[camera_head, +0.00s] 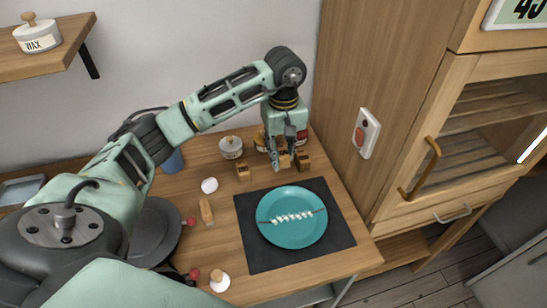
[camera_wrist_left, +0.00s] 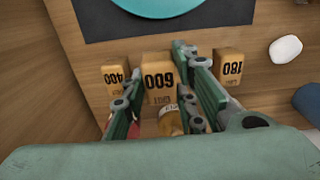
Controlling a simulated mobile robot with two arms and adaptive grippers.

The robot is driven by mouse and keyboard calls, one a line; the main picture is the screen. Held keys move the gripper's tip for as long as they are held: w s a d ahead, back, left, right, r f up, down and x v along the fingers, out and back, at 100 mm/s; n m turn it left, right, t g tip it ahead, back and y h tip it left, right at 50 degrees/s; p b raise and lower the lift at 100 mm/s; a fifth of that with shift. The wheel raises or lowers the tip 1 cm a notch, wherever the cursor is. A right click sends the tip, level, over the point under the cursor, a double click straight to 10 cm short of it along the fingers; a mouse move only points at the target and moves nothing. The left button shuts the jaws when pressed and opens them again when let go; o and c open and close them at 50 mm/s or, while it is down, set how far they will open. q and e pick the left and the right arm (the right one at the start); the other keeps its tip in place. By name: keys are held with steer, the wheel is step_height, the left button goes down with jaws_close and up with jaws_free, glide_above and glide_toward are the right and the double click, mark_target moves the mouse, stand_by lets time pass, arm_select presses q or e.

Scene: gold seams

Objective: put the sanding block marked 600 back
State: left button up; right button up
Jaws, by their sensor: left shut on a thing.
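My left gripper (camera_head: 283,160) is shut on the sanding block marked 600 (camera_wrist_left: 158,84), with a finger on either side of it; it also shows in the left wrist view (camera_wrist_left: 160,90). The block looks larger there than its neighbours; whether it touches the table I cannot tell. The block marked 400 (camera_wrist_left: 115,80) is close on one side, also in the head view (camera_head: 303,160). The block marked 180 (camera_wrist_left: 230,67) is on the other side, also in the head view (camera_head: 243,172). My right gripper is not in view.
A teal plate (camera_head: 292,240) with a beaded seam lies on a dark mat (camera_head: 258,257) in front of the blocks. A lidded pot (camera_head: 231,147) and a white round piece (camera_head: 209,185) stand left. A wooden cabinet (camera_head: 390,80) borders the table at right.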

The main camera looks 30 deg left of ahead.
arm_select(q)
steer(key=shift+a+f, duration=0.45)
steer(key=shift+a, duration=0.2)
steer(key=shift+a+f, duration=0.4)
steer(key=shift+a, duration=0.2)
step_height(320, 180, down, 3)
steer(key=shift+f+p, duration=0.15)
steer(key=shift+p, duration=0.7)
steer(key=shift+f, duration=0.4)
steer(key=o, duration=1)
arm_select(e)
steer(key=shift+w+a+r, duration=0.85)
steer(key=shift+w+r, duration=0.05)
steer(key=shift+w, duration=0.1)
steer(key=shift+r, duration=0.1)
